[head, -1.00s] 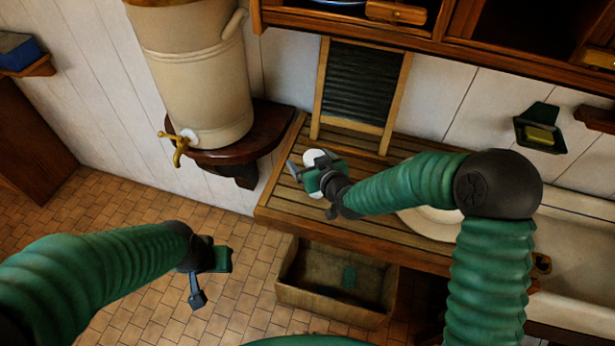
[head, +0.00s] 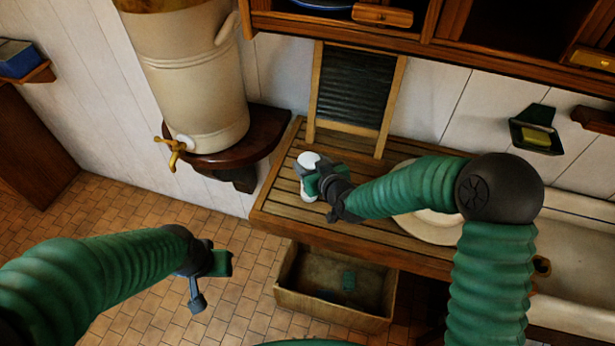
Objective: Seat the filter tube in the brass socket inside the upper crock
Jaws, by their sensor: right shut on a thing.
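The white filter tube (head: 308,160) stands, as far as I can tell, upright on the slatted wooden drainboard (head: 285,205). My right gripper (head: 314,183) is shut on it from the right, hiding part of its side. The cream crock (head: 192,85) stands at the upper left on a dark wooden shelf, with a brass tap low on its front. Its top is out of frame, so its inside and the brass socket are hidden. My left gripper (head: 210,284) is open and empty over the tiled floor at the lower left.
A washboard (head: 352,95) leans on the wall behind the drainboard. A wooden cabinet (head: 335,28) overhangs the back. A white basin (head: 430,228) and a sink (head: 585,260) lie right. An open crate (head: 330,308) is below the drainboard. The dark shelf (head: 265,135) juts out beside it.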

